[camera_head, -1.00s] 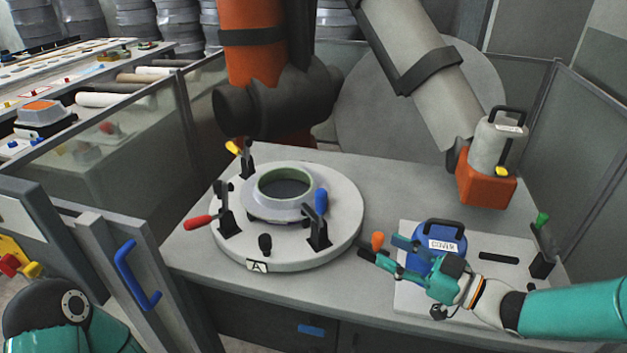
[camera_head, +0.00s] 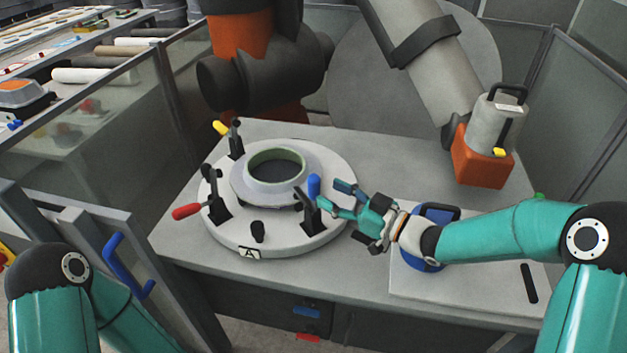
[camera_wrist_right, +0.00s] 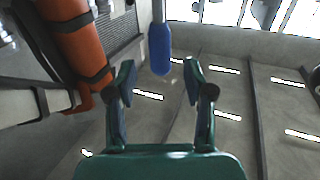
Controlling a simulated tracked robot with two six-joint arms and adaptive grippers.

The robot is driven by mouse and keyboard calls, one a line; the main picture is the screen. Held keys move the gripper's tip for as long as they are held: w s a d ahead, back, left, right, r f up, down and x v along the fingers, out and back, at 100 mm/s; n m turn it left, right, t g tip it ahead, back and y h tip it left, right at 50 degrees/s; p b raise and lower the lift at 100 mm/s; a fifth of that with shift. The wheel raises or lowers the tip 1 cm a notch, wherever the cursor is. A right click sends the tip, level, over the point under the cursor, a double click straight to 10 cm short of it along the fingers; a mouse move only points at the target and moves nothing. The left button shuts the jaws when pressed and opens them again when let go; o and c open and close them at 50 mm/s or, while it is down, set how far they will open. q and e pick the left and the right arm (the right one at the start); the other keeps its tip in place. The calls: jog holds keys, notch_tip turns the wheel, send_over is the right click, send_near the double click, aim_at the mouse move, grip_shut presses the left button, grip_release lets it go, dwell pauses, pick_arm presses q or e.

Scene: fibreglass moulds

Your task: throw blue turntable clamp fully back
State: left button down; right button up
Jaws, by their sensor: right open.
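The blue turntable clamp (camera_head: 314,187) stands at the right side of the round white turntable (camera_head: 222,232), its blue handle pointing up. My right gripper (camera_head: 332,197) is open, with its fingertips close to the blue handle from the right. In the right wrist view the blue handle (camera_wrist_right: 160,48) hangs ahead, between and just beyond the two fingertips (camera_wrist_right: 160,70). I cannot tell whether a finger touches it. A ring-shaped mould (camera_head: 275,172) sits in the middle of the turntable. My left arm shows at the lower left, but its gripper is out of view.
A red-handled clamp (camera_head: 187,211) and a yellow-handled clamp (camera_head: 221,128) stand on the turntable's left and back. A blue cover (camera_head: 421,252) on a white board lies behind my right forearm. An orange and grey tool (camera_head: 484,152) stands at the table's back right.

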aim_at(319, 188)
jog(key=shift+p+x, duration=0.45)
jog(key=shift+x, duration=2.35)
grip_shut()
